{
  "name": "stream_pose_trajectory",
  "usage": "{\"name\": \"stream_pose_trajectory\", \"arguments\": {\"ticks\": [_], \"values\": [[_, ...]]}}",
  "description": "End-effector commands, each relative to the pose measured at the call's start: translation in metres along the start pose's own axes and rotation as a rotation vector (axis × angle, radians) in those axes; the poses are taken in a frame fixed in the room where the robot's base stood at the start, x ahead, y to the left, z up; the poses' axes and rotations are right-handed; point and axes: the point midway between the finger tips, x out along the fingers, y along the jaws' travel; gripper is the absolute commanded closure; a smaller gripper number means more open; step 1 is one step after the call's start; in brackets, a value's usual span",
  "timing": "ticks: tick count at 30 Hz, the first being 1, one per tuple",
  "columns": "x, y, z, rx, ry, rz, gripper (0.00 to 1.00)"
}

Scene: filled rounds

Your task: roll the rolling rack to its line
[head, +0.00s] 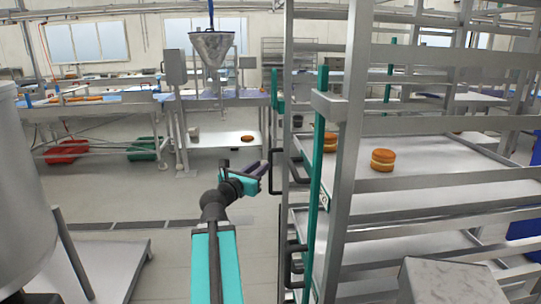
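The rolling rack (347,150) fills the right side of the head view. It is a tall grey metal frame with shelf trays, teal uprights and black handles (276,172) on its left side. Round filled cakes (383,160) sit on one of its trays. My gripper (263,170) is in the middle of the view, just left of the rack's upper black handle. Whether it touches the handle, and whether its fingers are open or shut, I cannot tell. The rack's wheels are out of view. No marked line for the rack is clear on the floor.
A dark drain strip (150,224) crosses the grey floor. A large metal vessel (25,190) and a low platform (110,262) stand at the left. Worktables, a hopper (211,47), and red (68,151) and green (142,149) bins are farther back. Floor between is open.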

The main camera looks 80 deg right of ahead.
Motion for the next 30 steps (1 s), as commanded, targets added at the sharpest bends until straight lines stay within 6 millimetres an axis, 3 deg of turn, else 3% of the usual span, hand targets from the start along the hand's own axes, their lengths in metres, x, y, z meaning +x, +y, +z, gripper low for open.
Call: {"name": "stream_pose_trajectory", "arguments": {"ticks": [3, 21, 30], "values": [[0.001, 0.0, 0.002, -0.001, 0.002, 0.001, 0.78], [0.069, 0.001, 0.0, 0.0, 0.002, 0.001, 0.78], [0.084, 0.0, 0.0, 0.0, 0.001, 0.001, 0.78]]}}
